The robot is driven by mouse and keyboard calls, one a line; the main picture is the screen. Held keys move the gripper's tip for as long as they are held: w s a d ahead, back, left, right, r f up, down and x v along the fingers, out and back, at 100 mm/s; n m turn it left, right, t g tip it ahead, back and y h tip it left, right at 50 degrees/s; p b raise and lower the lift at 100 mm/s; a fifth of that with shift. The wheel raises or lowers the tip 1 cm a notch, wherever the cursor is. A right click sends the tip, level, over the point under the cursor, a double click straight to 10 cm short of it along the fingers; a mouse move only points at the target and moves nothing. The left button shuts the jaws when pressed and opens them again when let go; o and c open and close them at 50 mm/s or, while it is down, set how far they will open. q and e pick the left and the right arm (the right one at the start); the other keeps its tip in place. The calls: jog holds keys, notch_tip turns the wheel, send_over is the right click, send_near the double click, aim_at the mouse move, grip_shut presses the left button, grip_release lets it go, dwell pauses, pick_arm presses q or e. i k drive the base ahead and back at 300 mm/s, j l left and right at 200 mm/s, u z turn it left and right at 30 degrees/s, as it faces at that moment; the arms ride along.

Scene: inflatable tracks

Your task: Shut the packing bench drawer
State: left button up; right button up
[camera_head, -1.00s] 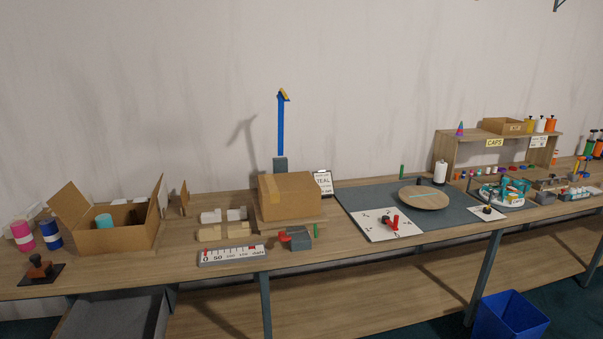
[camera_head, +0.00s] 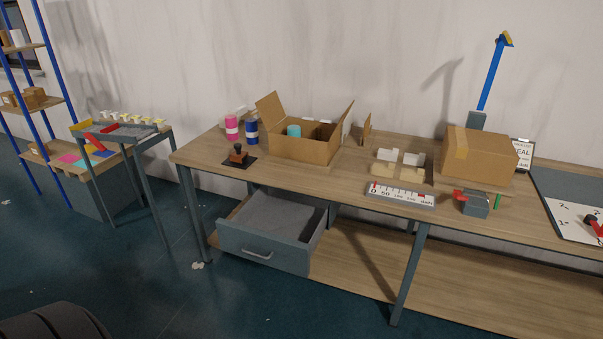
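The packing bench (camera_head: 358,191) has a wooden top and grey legs. Its grey drawer (camera_head: 266,246) hangs under the left end and is pulled out toward me. The drawer's inside (camera_head: 280,216) looks bare where I can see it. A pale bar handle (camera_head: 257,255) is on its front panel. Neither of my grippers is in the head view.
An open cardboard box (camera_head: 305,149), a stamp (camera_head: 238,154) and pink and blue rolls stand on the bench above the drawer. A side table (camera_head: 120,134) and blue-posted shelving stand to the left. Floor (camera_head: 190,300) before the drawer is clear. A dark rounded shape shows bottom left.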

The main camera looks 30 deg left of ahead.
aim_at(276, 229)
jog(key=j+u, duration=0.15)
jog(key=u, duration=1.15)
jog(key=i+l, duration=0.05)
